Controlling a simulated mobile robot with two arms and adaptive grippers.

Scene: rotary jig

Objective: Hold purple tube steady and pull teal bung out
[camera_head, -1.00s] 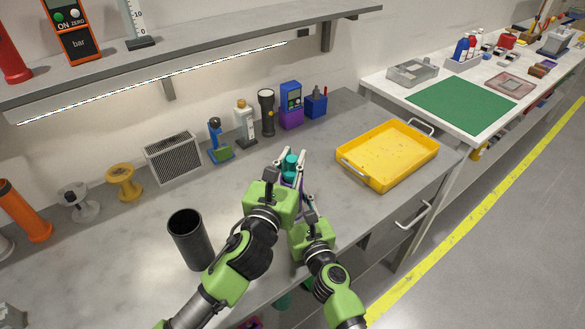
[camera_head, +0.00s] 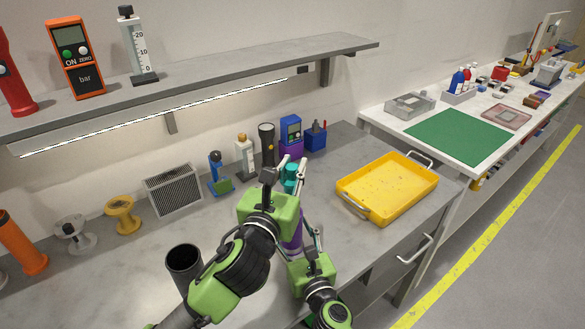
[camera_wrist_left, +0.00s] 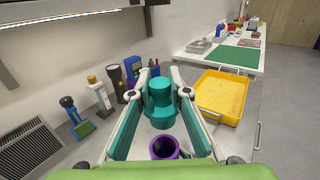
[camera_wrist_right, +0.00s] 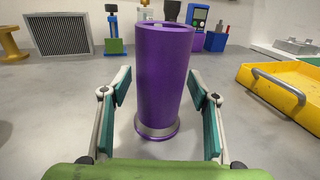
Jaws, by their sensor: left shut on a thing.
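The teal bung (camera_head: 291,178) is clear of the purple tube (camera_wrist_right: 163,80). My left gripper (camera_head: 293,163) is shut on the bung and holds it above the tube. In the left wrist view the bung (camera_wrist_left: 160,103) sits between the fingertips, and the open mouth of the tube (camera_wrist_left: 164,148) shows below it. The tube stands upright on the bench with a metal ring at its foot. My right gripper (camera_wrist_right: 161,90) is open, with one finger on each side of the tube and visible gaps. In the head view my left arm partly hides the tube.
A yellow tray (camera_head: 387,187) stands to the right on the bench. A black cup (camera_head: 184,260) stands at the left by my left arm. Bottles, a torch (camera_head: 267,145) and a grey vent box (camera_head: 173,190) line the back. Bench between tube and tray is clear.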

